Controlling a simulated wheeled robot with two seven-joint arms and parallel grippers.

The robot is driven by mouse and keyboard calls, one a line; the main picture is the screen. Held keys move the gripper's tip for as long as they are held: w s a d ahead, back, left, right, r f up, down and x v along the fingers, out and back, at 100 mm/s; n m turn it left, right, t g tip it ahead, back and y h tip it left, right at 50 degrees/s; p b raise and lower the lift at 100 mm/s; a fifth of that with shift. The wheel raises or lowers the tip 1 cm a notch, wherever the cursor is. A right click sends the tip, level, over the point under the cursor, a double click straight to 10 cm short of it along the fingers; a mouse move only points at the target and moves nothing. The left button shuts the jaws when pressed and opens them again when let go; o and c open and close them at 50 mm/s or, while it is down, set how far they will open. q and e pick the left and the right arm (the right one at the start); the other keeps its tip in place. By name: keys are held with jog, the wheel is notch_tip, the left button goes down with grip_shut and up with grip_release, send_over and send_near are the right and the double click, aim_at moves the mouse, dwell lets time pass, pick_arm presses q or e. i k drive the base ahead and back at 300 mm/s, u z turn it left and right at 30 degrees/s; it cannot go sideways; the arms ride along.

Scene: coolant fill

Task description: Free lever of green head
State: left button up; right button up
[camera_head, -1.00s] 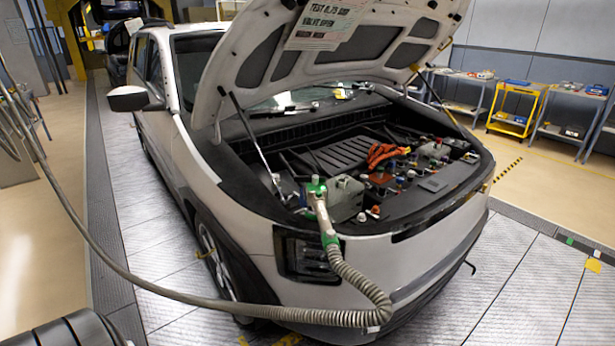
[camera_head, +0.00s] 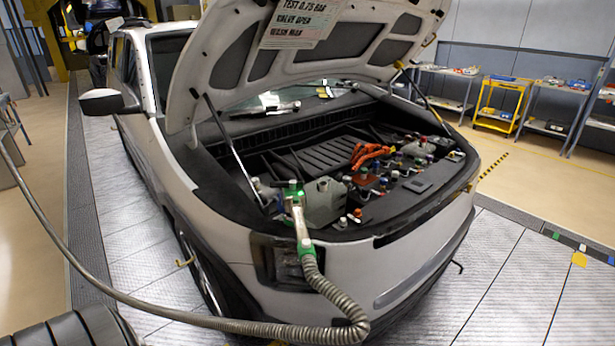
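The green head (camera_head: 293,192) sits at the front left edge of the car's open engine bay, beside a grey-green reservoir (camera_head: 325,201). A pale handle or lever (camera_head: 301,222) runs down from it to a green collar (camera_head: 305,247), where a ribbed grey hose (camera_head: 336,294) begins. The hose hangs over the front of the car and loops off to the left. I cannot tell how the lever is held. Neither of my grippers shows in this view.
The raised hood (camera_head: 300,50) carries a paper sign (camera_head: 300,22). The car's front (camera_head: 400,265) stands between me and the bay. Orange cables (camera_head: 369,154) lie further in. Carts, one yellow (camera_head: 499,104), stand at the back right.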

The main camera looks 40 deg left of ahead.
aim_at(292, 184)
jog(key=u, duration=0.7)
